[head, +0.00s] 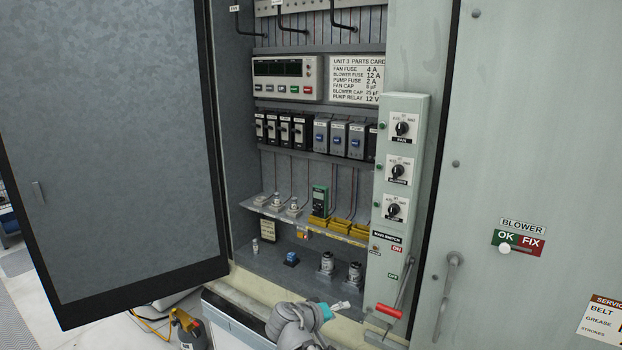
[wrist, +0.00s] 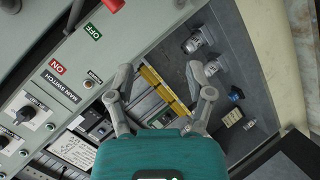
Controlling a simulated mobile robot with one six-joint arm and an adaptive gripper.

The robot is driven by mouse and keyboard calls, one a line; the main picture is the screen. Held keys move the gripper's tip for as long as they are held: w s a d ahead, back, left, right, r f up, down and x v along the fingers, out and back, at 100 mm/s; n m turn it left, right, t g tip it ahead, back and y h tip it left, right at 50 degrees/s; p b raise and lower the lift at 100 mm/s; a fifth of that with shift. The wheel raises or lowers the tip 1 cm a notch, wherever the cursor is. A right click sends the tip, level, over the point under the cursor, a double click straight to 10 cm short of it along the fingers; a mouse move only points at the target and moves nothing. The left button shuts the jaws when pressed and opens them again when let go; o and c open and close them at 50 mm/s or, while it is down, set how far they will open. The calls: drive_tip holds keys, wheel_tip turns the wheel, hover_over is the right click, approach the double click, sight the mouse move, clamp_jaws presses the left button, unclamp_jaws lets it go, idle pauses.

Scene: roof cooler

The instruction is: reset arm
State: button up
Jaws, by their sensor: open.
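My gripper (head: 341,305) is in front of the lower edge of the open cabinet, left of the red-handled lever, at the bottom of the head view. In the wrist view, its two grey fingers (wrist: 160,78) are spread apart, with nothing visible between them except the cabinet interior behind. The teal gripper body fills the lower middle of that view. My grey wrist shows behind the gripper in the head view; the rest of my arm is out of frame.
The open cabinet door (head: 110,150) stands at left. The switch panel (head: 400,180) and red lever handle (head: 388,311) are close at right. Capacitors (head: 326,265), a blue part (head: 291,259) and yellow trays (head: 340,226) are inside. A bottle-like object (head: 190,328) stands lower left.

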drive_tip(key=s+d+f+m+g+y, duration=0.2)
drive_tip(key=s+d+f+g+y, duration=0.6)
drive_tip(key=s+d+f+y, duration=0.1)
drive_tip(key=shift+s+d+f+m+g+y, duration=0.3)
drive_tip(key=shift+s+d+f, duration=0.35)
drive_tip(key=shift+s+f, duration=0.65)
drive_tip(key=shift+s+r, duration=0.15)
drive_tip(key=shift+r, duration=0.05)
